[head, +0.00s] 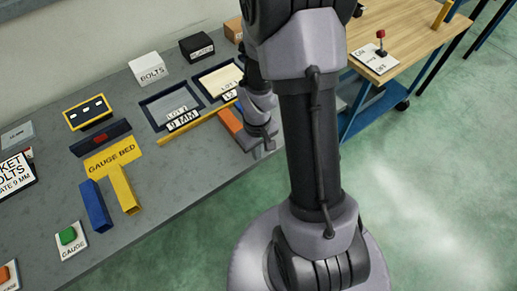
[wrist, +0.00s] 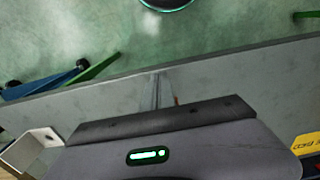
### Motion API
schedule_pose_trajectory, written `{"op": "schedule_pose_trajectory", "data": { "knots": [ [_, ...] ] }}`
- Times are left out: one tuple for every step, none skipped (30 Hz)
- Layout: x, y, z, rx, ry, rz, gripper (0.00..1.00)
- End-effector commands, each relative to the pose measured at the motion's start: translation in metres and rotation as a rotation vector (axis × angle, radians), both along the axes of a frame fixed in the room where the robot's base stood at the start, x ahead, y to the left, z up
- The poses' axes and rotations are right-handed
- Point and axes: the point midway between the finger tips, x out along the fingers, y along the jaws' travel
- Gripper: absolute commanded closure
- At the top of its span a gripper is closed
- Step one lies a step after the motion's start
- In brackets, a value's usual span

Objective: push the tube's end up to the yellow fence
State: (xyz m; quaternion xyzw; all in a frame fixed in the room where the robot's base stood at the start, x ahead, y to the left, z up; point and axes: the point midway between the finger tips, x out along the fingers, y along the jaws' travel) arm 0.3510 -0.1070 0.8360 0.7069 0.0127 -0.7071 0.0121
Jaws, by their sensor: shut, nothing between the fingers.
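A long yellow fence (head: 188,129) runs along the front of the lot trays in the head view. An orange bar (head: 229,121), which may be the tube, lies with its upper end close to the fence; I cannot tell whether they touch. A grey part beside it is mostly covered by my gripper (head: 265,143), which is low over the bench's front edge. In the wrist view my gripper (wrist: 158,92) is shut and empty, with a sliver of orange beside it. A grey hollow piece (wrist: 32,148) with a hole shows at lower left. My arm hides the bench behind it.
The yellow gauge bed (head: 112,157) has a yellow bar (head: 125,190) and a blue bar (head: 97,205) near it. A wooden table (head: 410,35) stands to the right.

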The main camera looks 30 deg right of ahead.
Motion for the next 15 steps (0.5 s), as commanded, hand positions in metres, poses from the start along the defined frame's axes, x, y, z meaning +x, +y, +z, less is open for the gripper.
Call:
{"op": "schedule_pose_trajectory", "data": {
  "knots": [
    [0.009,0.001,0.0,-0.001,-0.002,0.001,1.0],
    [0.013,0.001,0.0,-0.001,-0.002,0.001,1.0],
    [0.017,0.001,0.0,0.0,-0.001,0.0,1.0],
    [0.021,0.001,0.001,0.0,-0.002,0.0,1.0],
    [0.023,0.001,0.001,0.0,-0.001,0.0,1.0],
    [0.025,0.001,0.001,0.0,-0.001,-0.001,1.0],
    [0.027,0.001,0.002,0.0,-0.001,-0.001,1.0],
    [0.028,0.001,0.002,0.0,-0.001,-0.001,1.0],
    [0.029,0.001,0.002,0.0,-0.001,-0.001,1.0],
    [0.029,0.001,0.003,0.0,-0.001,-0.001,1.0],
    [0.029,0.001,0.003,0.0,-0.001,-0.001,1.0],
    [0.029,0.001,0.003,0.0,-0.001,-0.001,1.0],
    [0.029,0.001,0.003,0.0,0.0,-0.001,1.0],
    [0.029,0.001,0.003,0.0,0.0,-0.001,1.0],
    [0.029,0.001,0.003,0.0,0.0,-0.001,1.0]
  ]
}}
